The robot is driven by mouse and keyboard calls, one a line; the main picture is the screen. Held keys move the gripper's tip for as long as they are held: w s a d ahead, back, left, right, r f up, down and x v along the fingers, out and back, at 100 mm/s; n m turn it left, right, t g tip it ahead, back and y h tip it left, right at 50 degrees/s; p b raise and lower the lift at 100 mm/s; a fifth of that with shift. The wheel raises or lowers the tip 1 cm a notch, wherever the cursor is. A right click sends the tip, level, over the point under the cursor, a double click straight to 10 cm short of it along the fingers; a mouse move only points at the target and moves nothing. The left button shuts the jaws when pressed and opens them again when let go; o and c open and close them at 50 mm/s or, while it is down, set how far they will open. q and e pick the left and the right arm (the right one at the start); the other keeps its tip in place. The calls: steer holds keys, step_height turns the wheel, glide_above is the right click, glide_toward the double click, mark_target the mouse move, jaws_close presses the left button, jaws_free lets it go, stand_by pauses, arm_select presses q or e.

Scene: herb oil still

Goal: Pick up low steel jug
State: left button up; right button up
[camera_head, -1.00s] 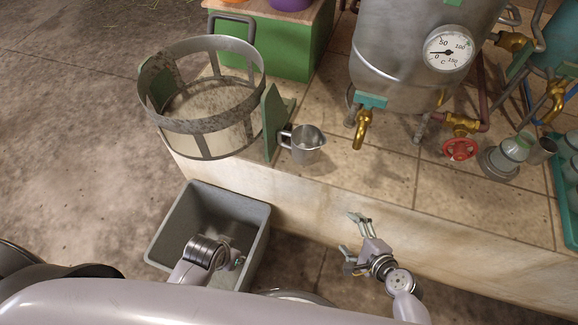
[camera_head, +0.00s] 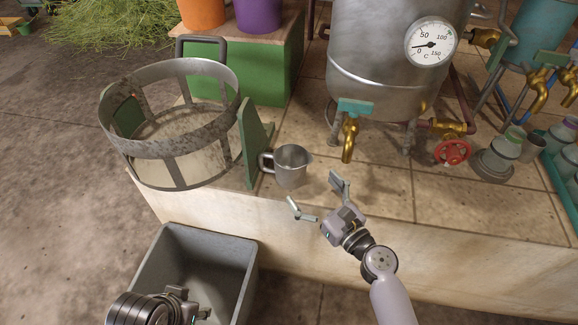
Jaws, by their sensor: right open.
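The low steel jug (camera_head: 291,168) stands upright on the tiled ledge, its handle on the left side. My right gripper (camera_head: 317,196) is open and empty, just in front and to the right of the jug, apart from it. Its two fingers are spread, one to the left near the ledge edge and one up to the right. My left gripper (camera_head: 187,303) shows only partly at the bottom left, over the grey bin (camera_head: 245,262); its fingers are not clear.
A green upright plate (camera_head: 252,143) and a round metal basket frame (camera_head: 170,125) stand left of the jug. The steel still (camera_head: 375,70) with a brass tap (camera_head: 350,138) stands behind right. A red valve wheel (camera_head: 453,151) is farther right.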

mark_target(301, 176)
steer(key=x, duration=0.4)
steer(key=shift+b+x, duration=0.45)
steer(key=shift+x, duration=2.3)
steer(key=shift+s, duration=0.15)
steer(key=shift+r, duration=0.1)
steer(key=shift+c, duration=0.6)
steer(key=c, duration=1.2)
